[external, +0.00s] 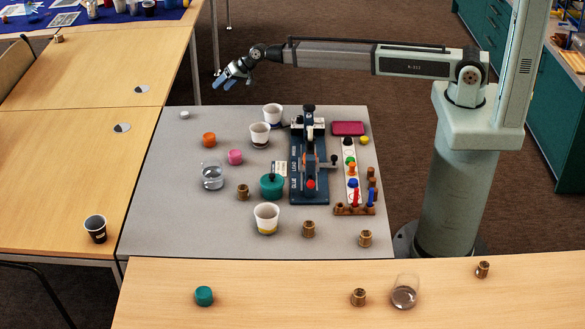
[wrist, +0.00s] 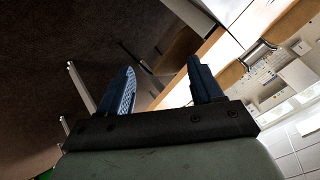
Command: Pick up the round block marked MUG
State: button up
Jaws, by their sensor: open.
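No lettering MUG is readable, so I cannot tell which round block bears it. Round candidates in the external view are an orange block (external: 209,139), a pink block (external: 235,157), a teal block (external: 204,295) on the front wooden table, and several brown barrel-like blocks, one of them (external: 243,191) left of the teal pot. My gripper (external: 221,81) is open and empty, high above the far left part of the grey table. In the wrist view my gripper (wrist: 160,75) shows its two fingers apart with nothing between them; no block shows there.
A blue press-like device (external: 310,185) stands mid-table on the grey table (external: 160,200). Around it are white cups (external: 267,218), a clear glass (external: 212,176), a teal pot (external: 271,186) and a rack of coloured pieces (external: 353,209). The grey table's left front is clear.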

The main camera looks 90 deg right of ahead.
jog(key=w+a+r+m+g+y, duration=0.1)
jog(key=a+r+m, duration=0.15)
jog(key=a, duration=0.55)
jog(key=w+a+r+m+g+y, duration=0.15)
jog(key=a+r, duration=0.25)
jog(key=a, duration=0.4)
notch_tip(320, 180, up, 5)
jog(key=m+g, duration=0.4)
jog(key=g, duration=0.3)
send_over(243, 187)
jog(key=d, duration=0.1)
jog(key=shift+h, duration=0.35)
jog(key=f, duration=0.8)
jog(key=shift+w+a, duration=0.3)
jog(key=shift+s+a+f, duration=0.15)
jog(key=shift+f, duration=1.2)
jog(key=shift+s+a+f, duration=0.1)
jog(key=shift+a+f, duration=0.05)
jog(key=shift+f, duration=1.15)
jog(key=shift+c, duration=0.2)
jog(key=c, duration=1.1)
